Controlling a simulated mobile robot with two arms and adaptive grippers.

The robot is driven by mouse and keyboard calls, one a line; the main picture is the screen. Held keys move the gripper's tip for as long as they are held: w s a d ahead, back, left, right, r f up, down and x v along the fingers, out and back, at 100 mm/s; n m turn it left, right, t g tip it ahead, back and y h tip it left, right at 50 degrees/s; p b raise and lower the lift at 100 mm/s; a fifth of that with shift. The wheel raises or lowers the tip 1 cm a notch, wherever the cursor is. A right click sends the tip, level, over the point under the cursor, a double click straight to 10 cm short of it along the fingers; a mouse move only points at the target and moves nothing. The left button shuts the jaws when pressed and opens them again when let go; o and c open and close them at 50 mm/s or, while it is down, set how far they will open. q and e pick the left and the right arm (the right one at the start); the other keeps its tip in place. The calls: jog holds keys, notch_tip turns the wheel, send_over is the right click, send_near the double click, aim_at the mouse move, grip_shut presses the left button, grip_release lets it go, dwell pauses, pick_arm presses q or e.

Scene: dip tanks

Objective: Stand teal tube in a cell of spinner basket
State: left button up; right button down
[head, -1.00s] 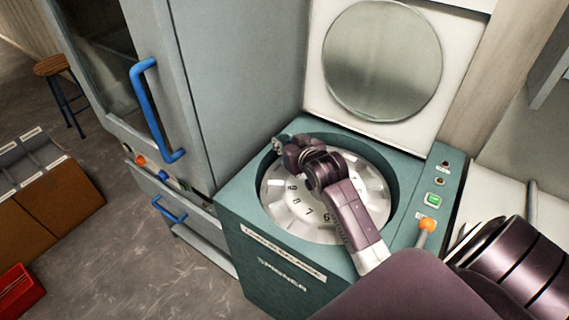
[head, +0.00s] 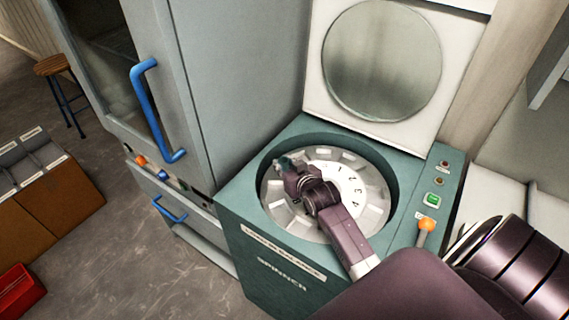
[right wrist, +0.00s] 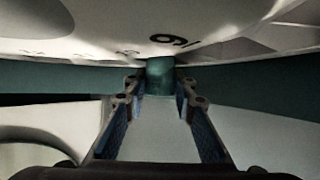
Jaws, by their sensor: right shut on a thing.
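The spinner basket (head: 345,184) is a pale round rotor with numbered cells, set inside the open teal spinner. My right gripper (head: 287,170) is over the far left part of the basket. It is shut on the teal tube (right wrist: 160,75), which shows between the fingertips in the right wrist view. In the head view only a small teal bit of the tube (head: 284,161) shows, close to the bowl's inner wall. The tube's lower end is hidden, so I cannot tell whether it is in a cell. My left gripper is not in view.
The spinner's lid (head: 383,60) stands open behind the bowl. A control panel with a green button (head: 434,199) and an orange-knobbed lever (head: 427,225) is at the right. A grey cabinet with a blue handle (head: 148,110) stands close on the left.

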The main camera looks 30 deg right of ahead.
jog(key=c, duration=1.6)
grip_release()
jog(key=shift+r, duration=0.15)
jog(key=shift+s, duration=0.25)
jog(key=v, duration=1.1)
jog(key=shift+s+r+b, duration=0.15)
jog(key=shift+r+b, duration=0.05)
jog(key=shift+b, duration=0.15)
